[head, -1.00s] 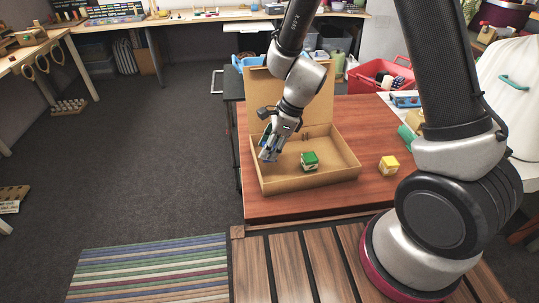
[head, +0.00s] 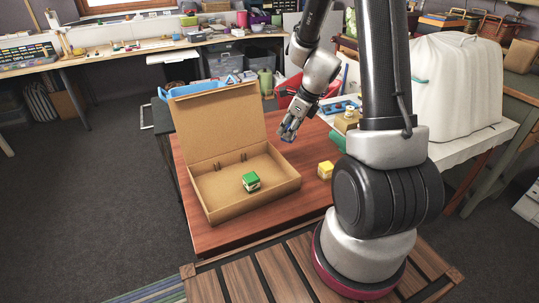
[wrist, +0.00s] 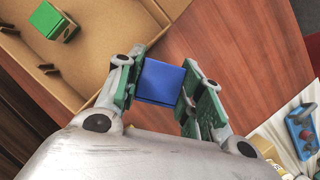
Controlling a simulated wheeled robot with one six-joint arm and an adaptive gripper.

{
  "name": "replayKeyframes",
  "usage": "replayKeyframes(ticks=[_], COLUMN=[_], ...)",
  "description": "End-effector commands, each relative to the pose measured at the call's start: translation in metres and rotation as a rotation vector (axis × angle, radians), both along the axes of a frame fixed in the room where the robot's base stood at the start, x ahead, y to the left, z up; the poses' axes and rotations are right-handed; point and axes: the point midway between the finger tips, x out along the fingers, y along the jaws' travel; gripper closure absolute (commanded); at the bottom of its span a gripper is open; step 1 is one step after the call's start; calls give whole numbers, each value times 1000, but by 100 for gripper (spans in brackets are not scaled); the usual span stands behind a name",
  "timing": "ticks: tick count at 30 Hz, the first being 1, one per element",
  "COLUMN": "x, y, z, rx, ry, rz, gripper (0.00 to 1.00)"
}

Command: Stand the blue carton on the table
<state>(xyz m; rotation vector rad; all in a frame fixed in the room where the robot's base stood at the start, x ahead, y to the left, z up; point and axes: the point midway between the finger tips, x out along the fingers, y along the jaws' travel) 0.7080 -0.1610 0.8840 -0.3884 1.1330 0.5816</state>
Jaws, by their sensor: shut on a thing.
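The blue carton (wrist: 160,83) is between the fingers of my gripper in the wrist view, with the reddish wooden table (wrist: 240,50) below it. My gripper (head: 290,129) is shut on the carton and holds it above the table, just right of the open cardboard box (head: 207,185). In the head view the fingers hide most of the carton. I cannot tell the exact gap between carton and table.
A green carton (head: 251,181) sits inside the cardboard box. A yellow carton (head: 325,170) stands on the table right of the box. A red basket (head: 288,84) and a white side surface (head: 455,148) lie beyond. Table between box and yellow carton is clear.

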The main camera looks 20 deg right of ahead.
Motion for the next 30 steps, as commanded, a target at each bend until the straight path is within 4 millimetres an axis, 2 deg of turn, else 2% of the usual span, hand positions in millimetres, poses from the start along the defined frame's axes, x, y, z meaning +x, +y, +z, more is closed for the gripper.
replayKeyframes(ticks=[1,3,6,15,21,23,30], x=[-1,-1,0,11,14,13,13], y=[-18,-39,-62,-78,-80,-80,-81], z=[0,0,1,5,4,-2,-43], rx=[0,0,1,-1,0,1,0], ry=[0,0,-1,-2,0,2,3], rz=[-71,-177,-321,-565,-645,-656,-661], gripper=[87,87,87,87,87,87,87])
